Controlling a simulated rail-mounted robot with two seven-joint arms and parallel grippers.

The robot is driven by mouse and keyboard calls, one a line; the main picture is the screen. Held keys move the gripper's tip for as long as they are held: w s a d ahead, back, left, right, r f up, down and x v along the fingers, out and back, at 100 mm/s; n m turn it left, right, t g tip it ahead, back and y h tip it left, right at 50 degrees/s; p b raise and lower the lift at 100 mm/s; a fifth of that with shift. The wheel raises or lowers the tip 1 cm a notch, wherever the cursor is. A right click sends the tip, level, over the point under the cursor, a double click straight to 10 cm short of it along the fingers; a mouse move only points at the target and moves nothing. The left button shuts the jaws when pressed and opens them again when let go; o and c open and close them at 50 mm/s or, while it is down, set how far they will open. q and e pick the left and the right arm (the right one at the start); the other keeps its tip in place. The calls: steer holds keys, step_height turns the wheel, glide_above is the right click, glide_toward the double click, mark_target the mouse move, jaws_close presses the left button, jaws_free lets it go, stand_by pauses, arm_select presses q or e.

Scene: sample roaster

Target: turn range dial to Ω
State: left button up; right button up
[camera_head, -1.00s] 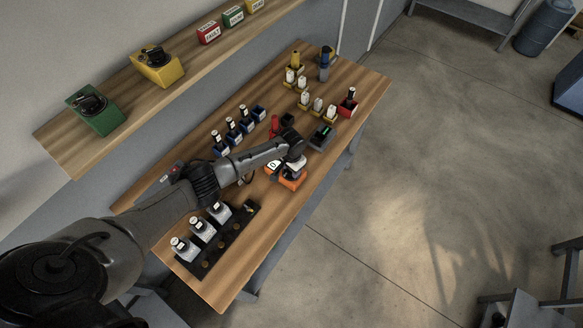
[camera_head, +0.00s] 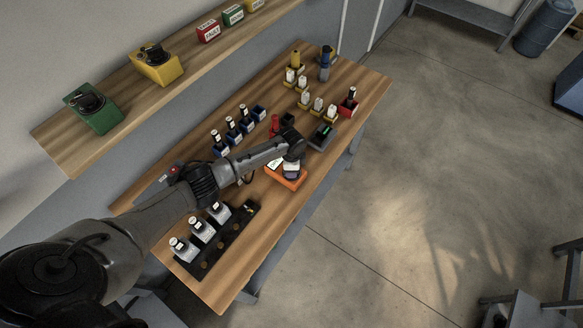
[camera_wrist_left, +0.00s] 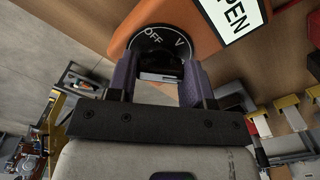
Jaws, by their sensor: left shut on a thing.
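The orange meter (camera_head: 292,184) lies on the wooden table near its front edge, under my left gripper (camera_head: 291,170). In the left wrist view its orange body (camera_wrist_left: 190,18) carries a white display (camera_wrist_left: 232,15) reading "OPEN". The round black range dial (camera_wrist_left: 178,42) shows the white marks "OFF" and "V"; no Ω mark is readable. My left gripper (camera_wrist_left: 160,76) is shut on the dial's knob, its two dark fingers on either side. The fingers hide part of the dial, so its pointed setting cannot be told. My right gripper is in neither view.
A dark rack (camera_head: 232,246) with white-labelled bottles stands at the near left. Blue holders (camera_head: 233,138) with bottles stand behind the arm. A dark grey device (camera_head: 321,137) and a red holder (camera_head: 346,109) stand to the right. A shelf (camera_head: 60,142) runs along the wall.

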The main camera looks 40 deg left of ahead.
arm_select(q)
steer(key=shift+m, duration=0.5)
steer(key=o, duration=0.9)
steer(key=shift+r, duration=0.15)
steer(key=shift+r, duration=6.8)
